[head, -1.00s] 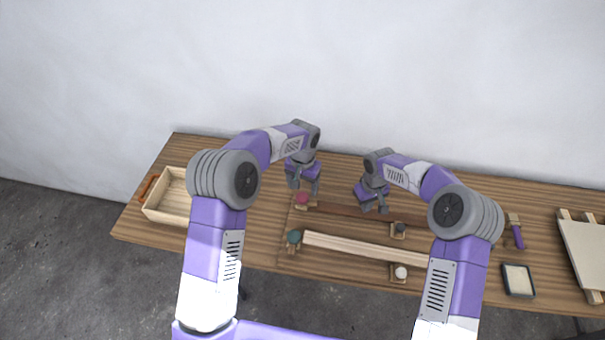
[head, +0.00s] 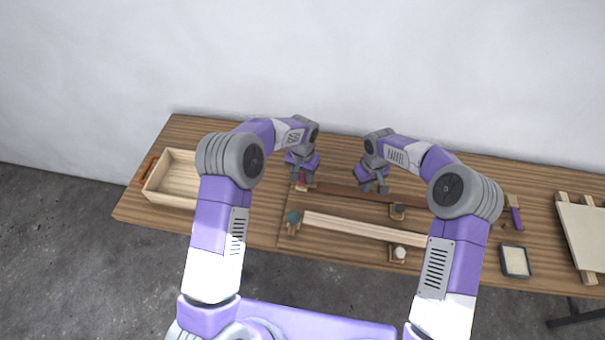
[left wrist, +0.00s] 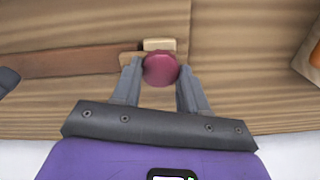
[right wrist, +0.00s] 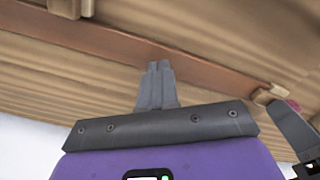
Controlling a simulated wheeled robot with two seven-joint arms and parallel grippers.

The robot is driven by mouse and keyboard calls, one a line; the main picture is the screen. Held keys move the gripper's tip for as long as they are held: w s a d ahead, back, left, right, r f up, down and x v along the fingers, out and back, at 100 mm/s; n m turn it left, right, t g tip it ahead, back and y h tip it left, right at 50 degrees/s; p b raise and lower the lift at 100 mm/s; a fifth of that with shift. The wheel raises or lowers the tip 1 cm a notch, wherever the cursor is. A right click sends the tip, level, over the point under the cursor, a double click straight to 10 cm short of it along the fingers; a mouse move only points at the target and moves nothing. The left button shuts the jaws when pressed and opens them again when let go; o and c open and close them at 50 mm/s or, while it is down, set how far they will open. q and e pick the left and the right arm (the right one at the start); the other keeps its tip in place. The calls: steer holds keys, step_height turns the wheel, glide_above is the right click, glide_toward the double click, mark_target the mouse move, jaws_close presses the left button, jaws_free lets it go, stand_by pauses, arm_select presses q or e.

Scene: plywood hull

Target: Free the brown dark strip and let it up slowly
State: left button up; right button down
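The dark brown strip (head: 345,192) lies along the bench, with a red-knobbed clamp at its left end and a dark-knobbed clamp (head: 398,211) further right. My left gripper (head: 302,182) is at the left clamp. In the left wrist view its two fingers (left wrist: 160,78) stand apart on either side of the red knob (left wrist: 161,69); I cannot tell whether they press on it. My right gripper (head: 374,188) is at the far side of the strip between the clamps. In the right wrist view its fingers (right wrist: 155,68) are together, empty, with tips at the strip's edge (right wrist: 190,72); contact is unclear.
A pale strip (head: 360,228) lies nearer me, with a teal-knobbed clamp (head: 293,217) and a white-knobbed one (head: 399,252). An open wooden box (head: 170,182) stands at left. A purple-handled tool (head: 515,217), a small tray (head: 515,262) and a pale board (head: 585,235) are at right.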

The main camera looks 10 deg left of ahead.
arm_select(q)
steer(key=c, duration=0.3)
arm_select(e)
steer(key=shift+f, duration=0.2)
steer(key=shift+f, duration=0.55)
steer(key=shift+f, duration=0.2)
arm_select(q)
steer(key=shift+r+m, duration=0.1)
steer(key=shift+m, duration=1.3)
